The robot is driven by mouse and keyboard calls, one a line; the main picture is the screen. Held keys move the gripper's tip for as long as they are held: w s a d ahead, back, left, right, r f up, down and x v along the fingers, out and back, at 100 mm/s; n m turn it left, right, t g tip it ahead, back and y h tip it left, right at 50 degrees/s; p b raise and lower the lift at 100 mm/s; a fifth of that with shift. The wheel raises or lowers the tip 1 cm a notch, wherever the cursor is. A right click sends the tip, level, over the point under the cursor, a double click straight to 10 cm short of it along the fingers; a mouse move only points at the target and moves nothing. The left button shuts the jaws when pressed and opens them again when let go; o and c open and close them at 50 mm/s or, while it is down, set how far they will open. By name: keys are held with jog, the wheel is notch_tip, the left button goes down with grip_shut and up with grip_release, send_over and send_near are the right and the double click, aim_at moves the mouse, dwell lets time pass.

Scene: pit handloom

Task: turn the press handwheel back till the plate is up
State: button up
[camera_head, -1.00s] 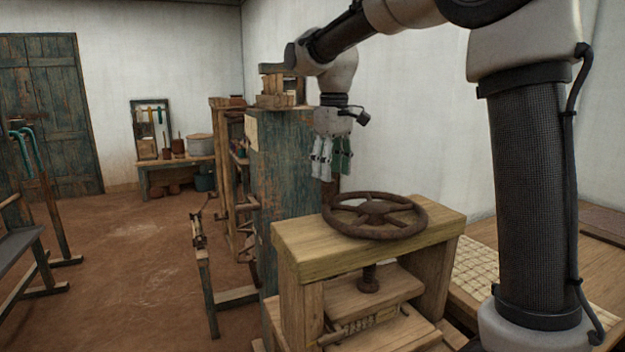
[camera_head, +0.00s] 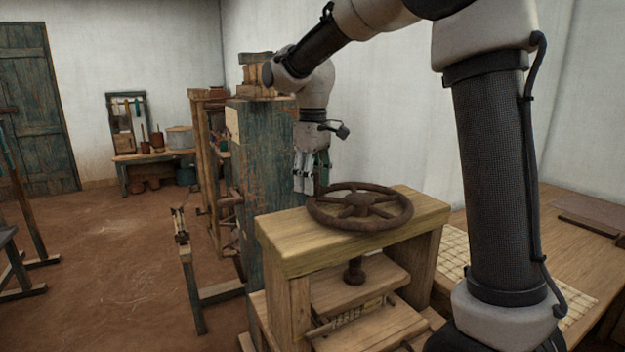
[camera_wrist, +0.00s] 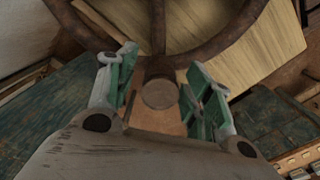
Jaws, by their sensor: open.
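The press handwheel (camera_head: 360,207) is a rusty brown spoked wheel lying flat above the wooden top beam (camera_head: 290,240) of the press. A screw (camera_head: 355,270) comes down from the beam to the wooden plate (camera_head: 362,288). A gap shows between the plate and the beam, and something small and light lies below the plate. My gripper (camera_head: 311,185) points down at the wheel's far left rim.
A worn blue-green cabinet (camera_head: 270,150) stands close behind the press, with wooden blocks on top. A table (camera_head: 560,240) with a checked cloth is at the right, along the white wall. Brown floor (camera_head: 110,240) is open at the left.

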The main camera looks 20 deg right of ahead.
aim_at(356, 222)
grip_shut()
jog(key=shift+s, duration=0.1)
jog(key=shift+s+a+n, duration=0.35)
jog(key=shift+s+n, duration=0.25)
jog(key=shift+n, duration=0.1)
jog(key=shift+s+a+n, duration=0.3)
jog(key=shift+s+n, duration=0.25)
jog(key=shift+n, duration=0.15)
jog(key=s+n, duration=0.5)
jog(key=shift+s+a, duration=0.15)
jog(key=shift+a, duration=0.15)
jog(key=s+n, duration=0.2)
jog(key=s+d+n, duration=0.1)
jog(key=n, duration=0.1)
jog(key=s+d+n, duration=0.1)
jog(key=s+n, duration=0.1)
jog(key=shift+s+d+n, duration=0.25)
jog(key=shift+s+n, duration=0.1)
jog(key=shift+n, duration=0.05)
jog(key=shift+s+d+n, duration=0.8)
jog(key=shift+n, duration=0.3)
jog(key=shift+s+d+n, duration=0.6)
jog(key=shift+d+n, duration=0.3)
jog(key=shift+n, duration=0.2)
